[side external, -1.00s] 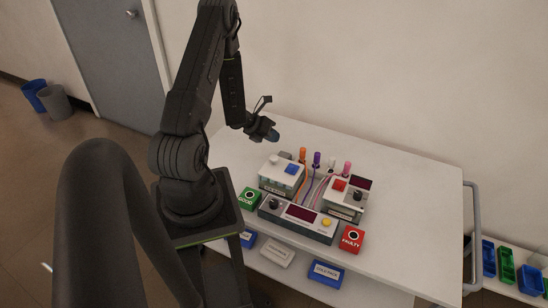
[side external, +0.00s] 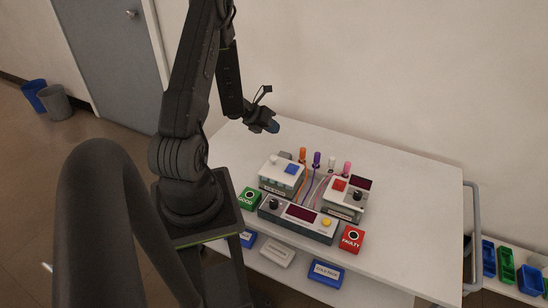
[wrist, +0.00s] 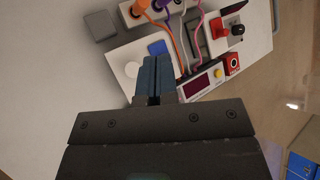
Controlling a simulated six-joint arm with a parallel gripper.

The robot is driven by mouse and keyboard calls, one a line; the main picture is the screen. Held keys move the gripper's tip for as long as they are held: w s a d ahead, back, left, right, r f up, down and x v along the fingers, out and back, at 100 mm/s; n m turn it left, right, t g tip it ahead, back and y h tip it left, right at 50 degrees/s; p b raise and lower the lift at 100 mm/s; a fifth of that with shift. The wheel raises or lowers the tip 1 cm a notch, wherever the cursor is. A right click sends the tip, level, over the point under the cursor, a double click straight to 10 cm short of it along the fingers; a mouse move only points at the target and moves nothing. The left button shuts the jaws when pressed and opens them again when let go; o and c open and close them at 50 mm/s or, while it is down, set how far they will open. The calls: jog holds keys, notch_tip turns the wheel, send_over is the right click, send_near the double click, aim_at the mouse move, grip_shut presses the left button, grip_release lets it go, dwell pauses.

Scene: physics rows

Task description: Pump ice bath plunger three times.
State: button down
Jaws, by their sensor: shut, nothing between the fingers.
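A white-topped box (side external: 283,178) on the table carries a round white knob (side external: 273,159) and a blue square button (side external: 291,169). The white knob also shows in the wrist view (wrist: 132,69), beside my fingertips, with the blue button (wrist: 157,47) just beyond them. No label I can read says which part is the ice bath plunger. My gripper (side external: 274,127) is shut and empty, with its blue fingers together in the wrist view (wrist: 150,62). It hangs above the back left of the table, apart from the box.
A second box with a red button (side external: 339,185) and black knob stands to the right. A console (side external: 300,218) with a display lies in front. Orange, purple, white and pink probes with cables stand behind. Green GOOD (side external: 249,199) and red FAULTY (side external: 351,239) blocks flank the console. The table's right side is clear.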

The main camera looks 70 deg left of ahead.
aim_at(276, 156)
jog(key=shift+f, duration=4.45)
jog(key=shift+f, duration=0.1)
jog(key=shift+f, duration=0.3)
jog(key=shift+f, duration=1.2)
jog(key=shift+r, duration=1.65)
jog(key=shift+r, duration=2.5)
